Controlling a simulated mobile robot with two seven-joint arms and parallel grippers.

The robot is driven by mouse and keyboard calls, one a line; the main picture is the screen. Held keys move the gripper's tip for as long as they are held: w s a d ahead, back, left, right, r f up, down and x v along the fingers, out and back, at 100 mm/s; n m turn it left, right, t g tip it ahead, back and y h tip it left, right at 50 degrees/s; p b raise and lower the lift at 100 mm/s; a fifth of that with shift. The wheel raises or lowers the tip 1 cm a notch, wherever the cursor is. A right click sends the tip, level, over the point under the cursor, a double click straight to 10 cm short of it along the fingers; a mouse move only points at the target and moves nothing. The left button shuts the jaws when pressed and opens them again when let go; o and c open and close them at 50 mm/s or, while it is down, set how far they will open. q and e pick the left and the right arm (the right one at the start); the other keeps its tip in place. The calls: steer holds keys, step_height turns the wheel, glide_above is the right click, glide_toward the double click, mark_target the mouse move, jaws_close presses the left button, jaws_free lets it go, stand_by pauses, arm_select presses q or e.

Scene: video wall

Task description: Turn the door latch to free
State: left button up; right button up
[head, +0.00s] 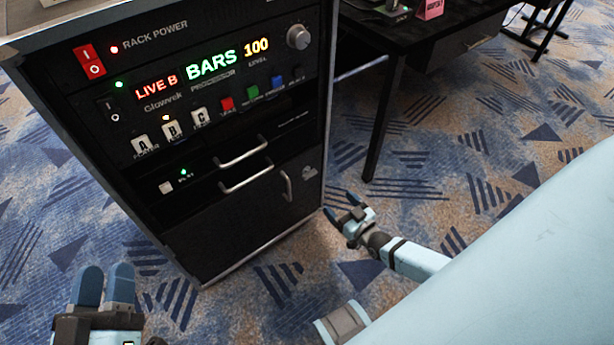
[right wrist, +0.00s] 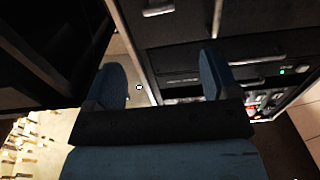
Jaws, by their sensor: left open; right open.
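The black equipment rack (head: 205,150) stands on the carpet at the left of the head view. Its bottom door (head: 245,212) looks closed, with a curved upright metal handle (head: 287,186). A small grey fitting (head: 309,172), possibly the door latch, sits right of that handle; its setting is too small to tell. My left gripper (head: 106,275) is open and empty at lower left.
Two horizontal drawer handles (head: 244,165) stick out above the door. Higher up are lit displays (head: 211,66), several buttons and a knob (head: 298,37). A black table (head: 425,28) stands at the back right, its leg near the rack. Patterned carpet (head: 480,190) lies open between.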

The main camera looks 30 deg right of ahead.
mark_target(312, 175)
steer(key=w+b, duration=0.1)
steer(key=w, duration=0.3)
steer(key=w+b, duration=0.1)
steer(key=w, duration=0.3)
steer(key=w+a+b, duration=0.1)
steer(key=w+b, duration=0.1)
steer(key=w, duration=0.2)
steer(key=shift+w+f, duration=0.1)
steer(key=shift+w, duration=0.15)
arm_select(q)
step_height(312, 175, down, 6)
steer(key=g, duration=0.2)
steer(key=shift+d+f+m, duration=0.25)
steer(key=shift+m, duration=0.05)
arm_select(e)
steer(key=shift+w, duration=0.6)
arm_select(q)
steer(key=shift+w, duration=0.1)
arm_select(e)
steer(key=c, duration=0.9)
